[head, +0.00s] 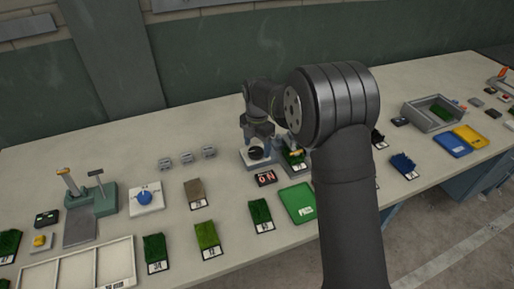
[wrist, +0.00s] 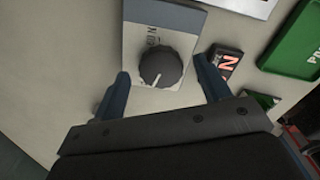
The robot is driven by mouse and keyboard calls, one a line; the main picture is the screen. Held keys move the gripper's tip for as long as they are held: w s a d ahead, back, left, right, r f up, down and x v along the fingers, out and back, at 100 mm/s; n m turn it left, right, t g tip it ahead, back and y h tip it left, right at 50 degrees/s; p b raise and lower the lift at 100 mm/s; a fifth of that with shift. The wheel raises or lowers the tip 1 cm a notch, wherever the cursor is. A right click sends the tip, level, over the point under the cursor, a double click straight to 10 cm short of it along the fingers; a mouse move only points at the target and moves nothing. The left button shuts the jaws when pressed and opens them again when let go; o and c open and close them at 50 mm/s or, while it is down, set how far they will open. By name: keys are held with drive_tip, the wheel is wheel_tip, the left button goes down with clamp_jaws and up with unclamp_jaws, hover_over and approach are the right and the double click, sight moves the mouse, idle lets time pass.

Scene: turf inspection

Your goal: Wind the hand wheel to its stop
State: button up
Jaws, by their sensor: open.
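The hand wheel is a dark round knob with a white pointer line; it shows in the wrist view (wrist: 160,68) on a grey base plate (wrist: 188,22). In the head view the hand wheel (head: 256,154) sits just under my gripper (head: 257,141), partly hidden by it. My gripper in the wrist view (wrist: 161,72) is open, with one blue finger on each side of the wheel. Gaps show between fingers and wheel, so it is not gripped. The white line points down and slightly left in the wrist view.
A black card with red and white marking (head: 265,178) lies close in front of the wheel's base. A green tray (head: 299,215) is to its right. Turf samples (head: 207,236) lie along the front. Three small grey items (head: 187,157) stand left, with bare bench between.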

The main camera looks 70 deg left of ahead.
drive_tip(key=shift+f, duration=0.8)
drive_tip(key=c, duration=1)
